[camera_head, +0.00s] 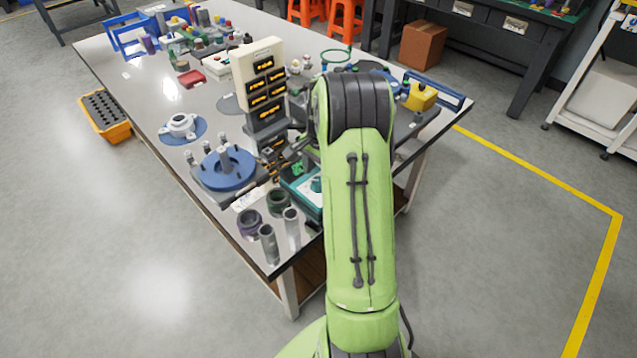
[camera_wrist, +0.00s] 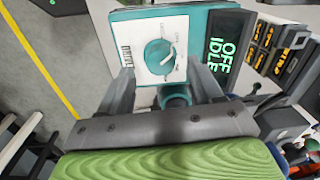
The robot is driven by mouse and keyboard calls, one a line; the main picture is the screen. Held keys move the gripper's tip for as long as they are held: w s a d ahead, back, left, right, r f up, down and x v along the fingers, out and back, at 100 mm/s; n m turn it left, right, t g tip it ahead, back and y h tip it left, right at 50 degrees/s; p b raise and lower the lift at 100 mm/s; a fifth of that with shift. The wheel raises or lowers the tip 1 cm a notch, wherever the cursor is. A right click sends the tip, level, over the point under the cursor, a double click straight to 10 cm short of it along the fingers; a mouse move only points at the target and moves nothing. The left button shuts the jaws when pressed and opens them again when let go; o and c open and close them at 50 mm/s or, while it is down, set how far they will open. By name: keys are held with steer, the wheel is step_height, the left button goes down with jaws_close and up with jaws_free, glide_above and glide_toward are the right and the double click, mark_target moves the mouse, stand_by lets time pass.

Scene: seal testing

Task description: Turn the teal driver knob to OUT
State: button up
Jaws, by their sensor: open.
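The teal driver knob (camera_wrist: 159,57) is a round dial on a white panel (camera_wrist: 182,28) of a teal box (camera_wrist: 202,18) in the wrist view. Its light pointer mark slants toward the upper right of the picture. The display (camera_wrist: 225,50) beside it reads OFF and IDLE in green. My gripper (camera_wrist: 160,70) is open, its two fingers on either side of the knob in the picture; I cannot tell whether they touch it. The teal box (camera_head: 306,192) also shows in the head view near the table's front corner, partly hidden by my arm.
A teal round part (camera_wrist: 175,97) lies between my finger bases in the wrist view. The floor right of my arm is clear.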

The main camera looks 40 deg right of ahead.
step_height(320, 180, down, 3)
steer(key=shift+r, duration=0.2)
steer(key=c, duration=1.1)
steer(key=shift+o, duration=0.2)
steer(key=shift+r, duration=0.1)
steer(key=shift+n, duration=0.4)
steer(key=n+p, duration=0.2)
steer(key=n, duration=0.1)
steer(key=shift+w, duration=0.1)
steer(key=shift+n+p, duration=0.55)
steer(key=shift+n, duration=1.45)
